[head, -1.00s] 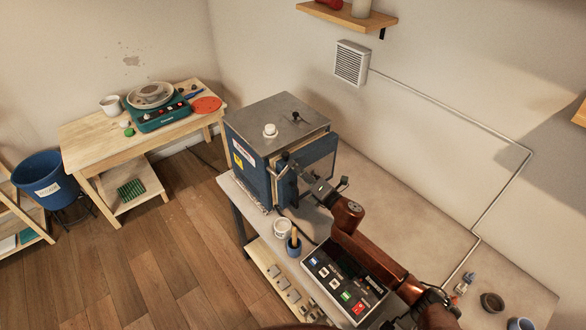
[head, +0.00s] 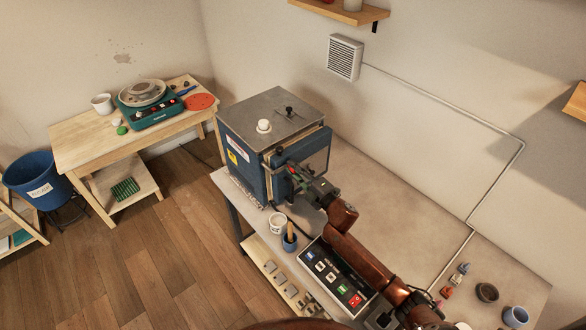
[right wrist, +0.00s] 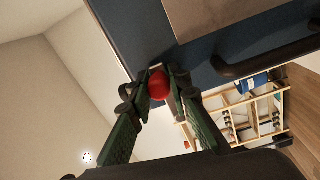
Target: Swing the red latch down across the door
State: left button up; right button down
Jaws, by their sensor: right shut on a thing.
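The blue kiln (head: 243,158) with a grey metal top stands on a table. Its door (head: 318,150) is on the side facing my right arm. My right gripper (head: 292,170) is at the door's near edge. In the right wrist view, my right gripper (right wrist: 160,88) is shut on the round red knob of the latch (right wrist: 158,84), against the dark blue door (right wrist: 205,62). The latch's bar is mostly hidden, so its angle cannot be told. My left gripper is out of view.
A black door handle (right wrist: 265,60) is close to the gripper. A control box (head: 335,280) with buttons lies under my right forearm. A white cup (head: 277,221) and a blue pot (head: 289,242) with a wooden tool stand near the table edge. Small pots are at the right.

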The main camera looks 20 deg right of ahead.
jog(key=shift+r, duration=0.25)
jog(key=c, duration=1.8)
grip_release()
jog(key=shift+f, duration=0.15)
jog(key=shift+f, duration=0.1)
jog(key=v, duration=1.2)
